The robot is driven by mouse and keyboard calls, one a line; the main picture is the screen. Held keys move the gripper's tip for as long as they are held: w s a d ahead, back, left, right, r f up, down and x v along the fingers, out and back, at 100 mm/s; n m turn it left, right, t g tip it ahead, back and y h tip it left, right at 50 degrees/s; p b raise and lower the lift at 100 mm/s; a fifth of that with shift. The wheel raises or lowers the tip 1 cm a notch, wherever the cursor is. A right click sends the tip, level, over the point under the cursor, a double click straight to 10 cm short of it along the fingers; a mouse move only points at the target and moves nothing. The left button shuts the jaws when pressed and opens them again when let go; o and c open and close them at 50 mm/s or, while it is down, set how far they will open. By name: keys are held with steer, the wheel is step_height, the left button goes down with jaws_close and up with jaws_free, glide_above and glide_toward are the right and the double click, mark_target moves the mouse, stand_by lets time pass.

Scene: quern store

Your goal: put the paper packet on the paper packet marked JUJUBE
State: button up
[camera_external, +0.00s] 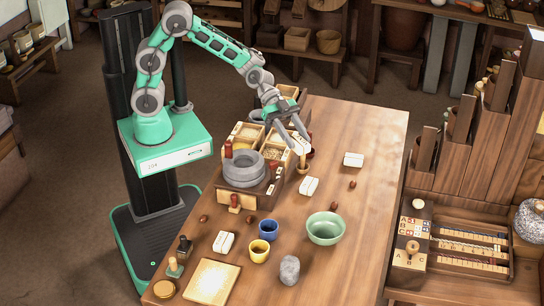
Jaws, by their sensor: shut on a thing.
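My gripper (299,138) is above the far part of the wooden table, past the grey stone quern. It is shut on a pale thing between its fingers, which looks like a paper packet (301,147) and is mostly hidden by them. White paper packets lie on the table: one at the right (353,159), one right of the quern (309,186) and one at the front left (223,242). Their markings are too small to read, so I cannot tell which is marked JUJUBE.
The stone quern (243,170) stands by sectioned wooden boxes (250,134). A green bowl (325,228), blue cup (268,230), yellow cup (259,251), grey stone (289,270) and pale board (211,281) occupy the front. Small brown fruits lie scattered. The table's right side (375,215) is mostly clear.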

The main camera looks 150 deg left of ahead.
steer(key=w+d+r+m+h+p, duration=0.1)
steer(key=w+d+m+h+p, duration=0.1)
steer(key=d, duration=1.5)
steer(key=w+d+r+m+h+p, duration=0.2)
steer(key=d, duration=1.6)
step_height(320, 180, up, 8)
steer(key=a+p, duration=0.1)
steer(key=p, duration=0.7)
steer(key=w+a+f+n+y+p, duration=0.1)
steer(key=w+a+n+y+p, duration=0.3)
steer(key=a, duration=0.8)
steer(key=w+a+f+n+g+y+b, duration=0.15)
steer(key=a+f+n+y+b, duration=0.45)
steer(key=a, duration=0.7)
steer(key=w+a+f+n+g+y+b, duration=0.1)
steer(key=a+f+n+g+y+b, duration=0.4)
steer(key=a, duration=0.8)
steer(key=n+g+y+b, duration=0.1)
steer(key=n+g+b, duration=0.9)
steer(key=g, duration=0.2)
glide_above(325, 172)
step_height(325, 172, down, 7)
steer(key=shift+n, duration=0.4)
step_height(325, 172, down, 10)
steer(key=shift+d+f, duration=0.1)
steer(key=o, duration=1.4)
steer(key=shift+c, duration=0.2)
